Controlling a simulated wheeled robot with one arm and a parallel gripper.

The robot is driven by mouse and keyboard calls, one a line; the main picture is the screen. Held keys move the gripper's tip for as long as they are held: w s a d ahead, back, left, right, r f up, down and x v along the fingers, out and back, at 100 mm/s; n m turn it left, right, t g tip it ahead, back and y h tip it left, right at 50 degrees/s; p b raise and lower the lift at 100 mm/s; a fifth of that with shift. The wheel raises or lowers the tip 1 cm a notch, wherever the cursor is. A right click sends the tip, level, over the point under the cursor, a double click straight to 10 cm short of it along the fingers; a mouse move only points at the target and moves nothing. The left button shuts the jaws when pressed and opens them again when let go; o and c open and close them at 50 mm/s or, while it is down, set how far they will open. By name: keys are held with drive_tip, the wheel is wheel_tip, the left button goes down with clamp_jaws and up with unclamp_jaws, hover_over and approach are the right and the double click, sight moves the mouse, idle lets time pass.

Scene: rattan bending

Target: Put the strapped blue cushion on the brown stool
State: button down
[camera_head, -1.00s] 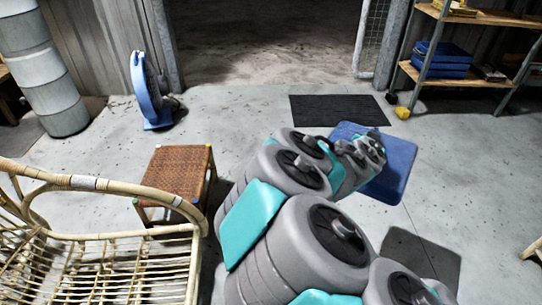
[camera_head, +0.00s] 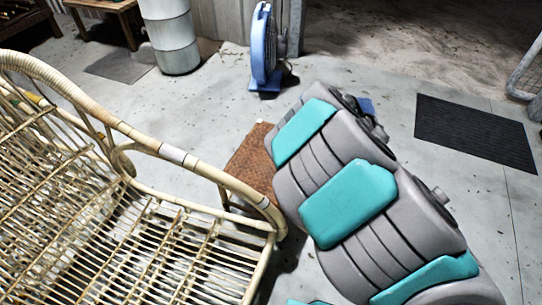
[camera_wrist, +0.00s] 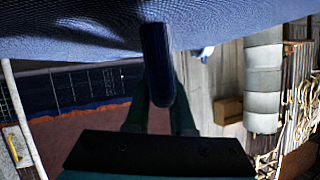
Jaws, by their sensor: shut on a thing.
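The brown stool (camera_head: 252,155) has a woven top and stands behind the rattan chair's arm, left of my arm in the head view. My arm covers part of it. The blue cushion is nearly all hidden by my arm in the head view; only a small blue patch (camera_head: 366,105) shows past the wrist. In the wrist view, the cushion's blue fabric (camera_wrist: 70,25) fills the top, with a dark strap (camera_wrist: 157,60) reaching down between my fingers. My gripper (camera_wrist: 158,108) is shut on the strapped cushion, which is held up off the floor.
A rattan chair (camera_head: 155,150) fills the left, its curved arm close to the stool. A blue fan (camera_head: 263,50) stands behind the stool. A pale drum (camera_head: 168,38) and wooden bench (camera_head: 105,18) are at the back left. A black mat (camera_head: 475,130) lies on clear floor at right.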

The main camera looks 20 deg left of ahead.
drive_tip(key=s+a+f+n+g+y+b, duration=0.1)
drive_tip(key=s+a+f+n+g+y, duration=0.15)
drive_tip(key=a, duration=0.45)
drive_tip(key=s+a+f+n+g+y, duration=0.1)
drive_tip(key=a+n+g+y, duration=0.25)
drive_tip(key=a, duration=0.35)
drive_tip(key=s+a+f+n+g+y+b, duration=0.1)
drive_tip(key=s+a+f+n+g+y, duration=0.2)
drive_tip(key=a, duration=0.4)
drive_tip(key=shift+n+t, duration=0.5)
drive_tip(key=f, duration=0.6)
drive_tip(key=f+b, duration=0.1)
drive_tip(key=f, duration=0.2)
drive_tip(key=shift+w+a+f, duration=0.15)
drive_tip(key=shift+w+f, duration=0.05)
drive_tip(key=shift+w, duration=0.15)
drive_tip(key=c, duration=0.8)
unclamp_jaws()
drive_tip(key=shift+o, duration=0.2)
drive_tip(key=v, duration=1.2)
drive_tip(key=shift+r+p, duration=0.2)
drive_tip(key=shift+p, duration=0.15)
drive_tip(key=shift+s+a, duration=0.1)
